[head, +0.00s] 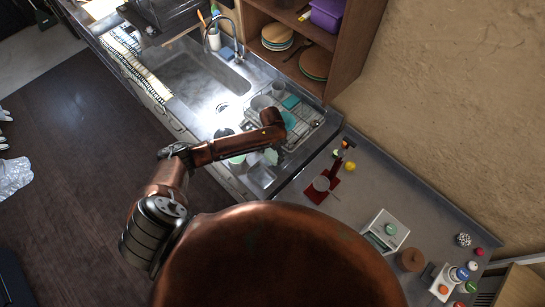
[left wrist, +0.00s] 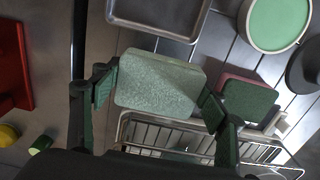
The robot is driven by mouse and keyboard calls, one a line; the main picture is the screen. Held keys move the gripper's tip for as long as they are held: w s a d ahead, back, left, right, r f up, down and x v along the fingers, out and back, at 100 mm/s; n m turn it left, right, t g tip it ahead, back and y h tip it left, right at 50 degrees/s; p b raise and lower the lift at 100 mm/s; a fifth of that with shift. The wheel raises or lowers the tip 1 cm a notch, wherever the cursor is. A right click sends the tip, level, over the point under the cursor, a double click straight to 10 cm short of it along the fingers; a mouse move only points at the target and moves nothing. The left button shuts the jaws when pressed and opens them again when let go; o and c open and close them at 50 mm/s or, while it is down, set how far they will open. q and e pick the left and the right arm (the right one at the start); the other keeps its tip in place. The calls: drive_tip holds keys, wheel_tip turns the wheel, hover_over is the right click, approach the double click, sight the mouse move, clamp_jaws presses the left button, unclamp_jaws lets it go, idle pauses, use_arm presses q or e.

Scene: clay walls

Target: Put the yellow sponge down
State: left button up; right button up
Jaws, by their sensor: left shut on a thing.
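My left gripper (left wrist: 160,92) is shut on a block-shaped sponge (left wrist: 158,84), with one finger at each side of it in the left wrist view. The face of the sponge that shows is pale green; I see no clear yellow on it. It is held over or near the wire dish rack (left wrist: 192,142); I cannot tell whether they touch. In the head view the rack (head: 316,122) stands on the counter by the sink, and my left arm reaches over to it. My right gripper is not in view.
A second block with a dark green top (left wrist: 249,99) lies beside the held sponge. A metal tray (left wrist: 160,14) and a green round dish (left wrist: 276,22) are nearby. The sink (head: 200,85) is left of the rack. A red stand (head: 322,190) stands on the right-hand counter.

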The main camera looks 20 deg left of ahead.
sight(273, 157)
use_arm(q)
drive_tip(key=shift+d+f, duration=0.2)
drive_tip(key=shift+f, duration=0.05)
wheel_tip(273, 157, down, 3)
drive_tip(key=shift+w+d+f, duration=0.1)
drive_tip(key=shift+f, duration=0.1)
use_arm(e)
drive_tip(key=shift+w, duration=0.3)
use_arm(q)
drive_tip(key=o, duration=1.1)
drive_tip(key=shift+f, duration=0.1)
wheel_tip(273, 157, up, 12)
drive_tip(key=shift+r, duration=0.15)
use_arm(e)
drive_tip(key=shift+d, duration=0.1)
